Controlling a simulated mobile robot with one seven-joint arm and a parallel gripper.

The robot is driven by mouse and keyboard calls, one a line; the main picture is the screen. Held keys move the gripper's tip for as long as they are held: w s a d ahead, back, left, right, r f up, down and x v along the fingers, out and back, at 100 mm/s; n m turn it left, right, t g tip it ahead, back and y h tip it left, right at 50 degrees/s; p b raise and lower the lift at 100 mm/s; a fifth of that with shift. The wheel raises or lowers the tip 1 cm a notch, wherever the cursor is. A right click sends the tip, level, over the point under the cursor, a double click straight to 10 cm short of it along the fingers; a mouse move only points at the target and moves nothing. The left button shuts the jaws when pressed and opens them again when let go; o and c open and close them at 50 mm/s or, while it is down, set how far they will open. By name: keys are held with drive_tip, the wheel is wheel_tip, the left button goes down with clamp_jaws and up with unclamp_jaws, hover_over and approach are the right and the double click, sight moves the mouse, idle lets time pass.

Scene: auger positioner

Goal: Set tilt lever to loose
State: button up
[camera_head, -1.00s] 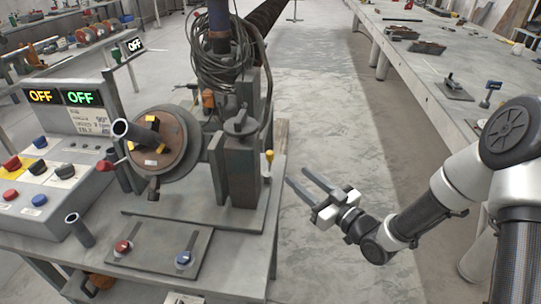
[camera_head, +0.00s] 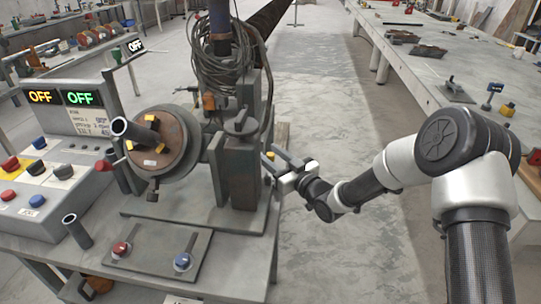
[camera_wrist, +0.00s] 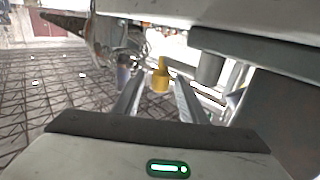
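A small yellow-handled lever (camera_head: 270,155) sits at the right side of the grey machine block; no label on it can be read. In the wrist view the yellow handle (camera_wrist: 160,78) shows ahead, in line with the gap between my fingers. My gripper (camera_head: 277,163) is beside the right side of the block, its fingers partly hiding the lever. In the wrist view my gripper (camera_wrist: 158,92) is open, with the two fingers apart. I cannot tell whether the handle lies between the fingertips or just beyond them.
The machine block (camera_head: 241,168) and its round plate (camera_head: 163,145) stand on the bench left of my gripper. A control box (camera_head: 40,185) stands left. Floor right of the bench is open.

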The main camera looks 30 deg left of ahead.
clamp_jaws()
